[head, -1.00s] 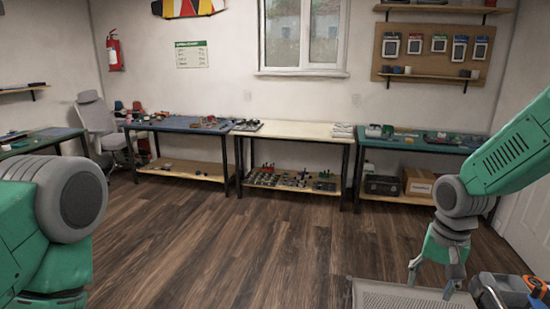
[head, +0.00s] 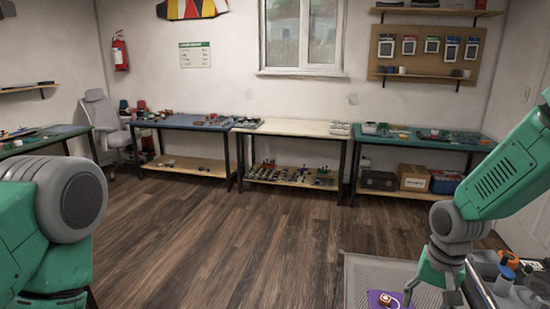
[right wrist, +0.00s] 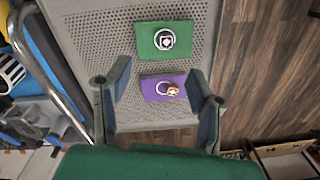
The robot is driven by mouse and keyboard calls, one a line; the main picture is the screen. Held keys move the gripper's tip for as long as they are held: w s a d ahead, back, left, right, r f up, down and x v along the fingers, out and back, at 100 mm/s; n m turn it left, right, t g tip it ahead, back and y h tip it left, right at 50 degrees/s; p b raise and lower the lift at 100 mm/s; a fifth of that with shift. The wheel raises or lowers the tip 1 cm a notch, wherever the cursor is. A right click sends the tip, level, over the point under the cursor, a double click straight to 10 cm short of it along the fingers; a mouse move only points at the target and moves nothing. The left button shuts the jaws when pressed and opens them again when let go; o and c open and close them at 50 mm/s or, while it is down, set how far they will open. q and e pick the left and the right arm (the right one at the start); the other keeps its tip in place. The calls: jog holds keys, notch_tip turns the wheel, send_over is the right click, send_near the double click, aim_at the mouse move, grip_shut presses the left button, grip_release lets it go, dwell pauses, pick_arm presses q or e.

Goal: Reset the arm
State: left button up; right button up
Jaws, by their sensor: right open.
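My right gripper (head: 426,292) is at the lower right of the head view, pointing down over a grey perforated tray surface (head: 361,272). In the right wrist view its two fingers (right wrist: 160,110) are spread apart with nothing gripped. Below and between them lies a purple board (right wrist: 152,86) with a white ring and a small orange-brown part. A green board (right wrist: 165,39) with a round white and dark emblem lies beyond it on the same perforated surface. The purple board (head: 388,300) also shows in the head view. Of my left arm, only upper links show; its gripper is out of view.
A tool caddy (head: 500,280) with orange- and blue-topped items stands right of my right gripper. A blue-topped bench (head: 190,122), a cream-topped bench (head: 295,127) and a green-topped bench (head: 470,142) line the far wall. A grey chair (head: 103,115) stands at left. The wooden floor (head: 230,240) between is clear.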

jog(key=s+a+f+n+b, duration=0.1)
jog(key=s+f+n+b, duration=0.1)
jog(key=s+f, duration=0.55)
jog(key=s+a+f+n+b, duration=0.1)
jog(key=s+f+b, duration=0.3)
jog(key=f, duration=0.7)
jog(key=s+f+n+b, duration=0.1)
jog(key=s+f, duration=0.3)
jog(key=s, duration=0.4)
jog(key=s+f+n+b, duration=0.1)
jog(key=s+f, duration=0.3)
jog(key=s, duration=0.4)
jog(key=shift+s+f+n+b, duration=0.3)
jog(key=shift+s+n+b, duration=0.1)
jog(key=shift+n, duration=0.5)
jog(key=shift+w+a, duration=0.15)
